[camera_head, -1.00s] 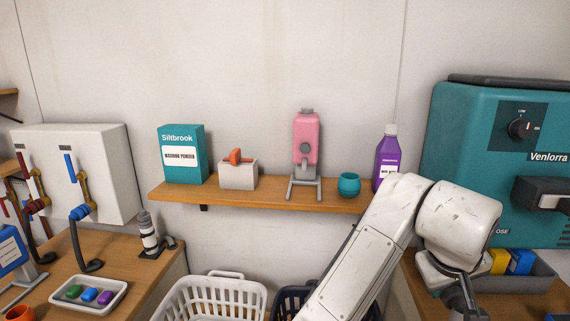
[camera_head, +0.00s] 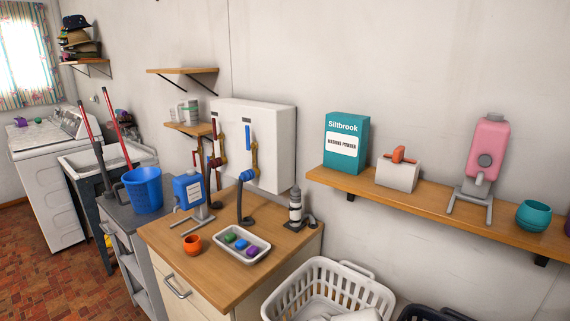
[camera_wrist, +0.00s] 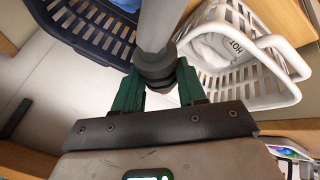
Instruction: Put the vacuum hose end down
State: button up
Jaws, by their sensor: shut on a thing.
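In the wrist view my gripper (camera_wrist: 158,88) has its green fingers shut on the vacuum hose end, a grey tube (camera_wrist: 160,25) with a black ribbed collar (camera_wrist: 155,68). The tube runs up out of the top of the wrist view, and its far part is hidden. My gripper and the hose end are out of the head view.
A white basket (camera_head: 278,302) stands below the shelf (camera_head: 430,204), with a dark basket (camera_wrist: 90,38) beside it.

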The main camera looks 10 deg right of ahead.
jog(key=s+a+f, duration=0.3)
jog(key=f, duration=0.3)
jog(key=s+a+f, duration=0.2)
jog(key=a+f, duration=0.1)
jog(key=f, duration=0.4)
jog(key=shift+s+n, duration=0.4)
jog(key=shift+s, duration=0.1)
